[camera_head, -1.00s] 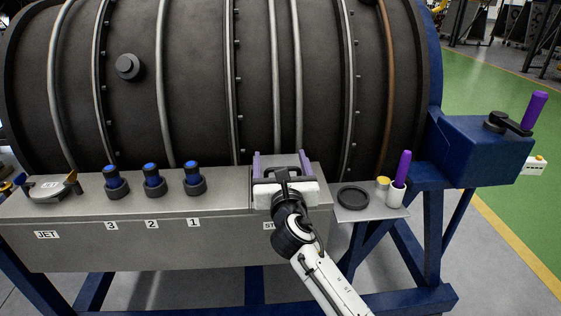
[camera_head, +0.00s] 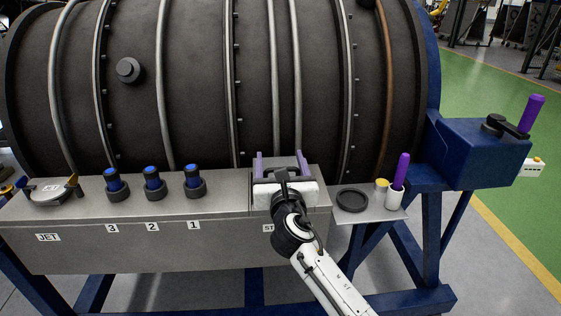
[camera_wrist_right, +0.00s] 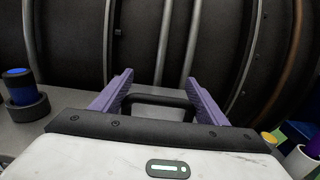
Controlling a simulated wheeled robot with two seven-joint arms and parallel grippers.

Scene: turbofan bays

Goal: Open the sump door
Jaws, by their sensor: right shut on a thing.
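My right gripper (camera_head: 282,164) is at the top of the right-hand section of the long grey box (camera_head: 130,242), below the big dark engine casing (camera_head: 195,85). In the right wrist view, its two purple fingers stand on either side of a black bar handle (camera_wrist_right: 155,100), and the gripper is shut on it. My gripper body hides part of the handle and most of a label starting "ST" (camera_head: 268,228) on the box front. I cannot make out a part marked as the sump door. My left gripper is not in view.
Three blue-topped plugs (camera_head: 153,184) stand on the box top, left of my gripper. A small shelf (camera_head: 365,214) to the right bears a black ring (camera_head: 352,200) and a white cup (camera_head: 394,199) with a purple stick. A purple-handled crank (camera_head: 532,112) is far right.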

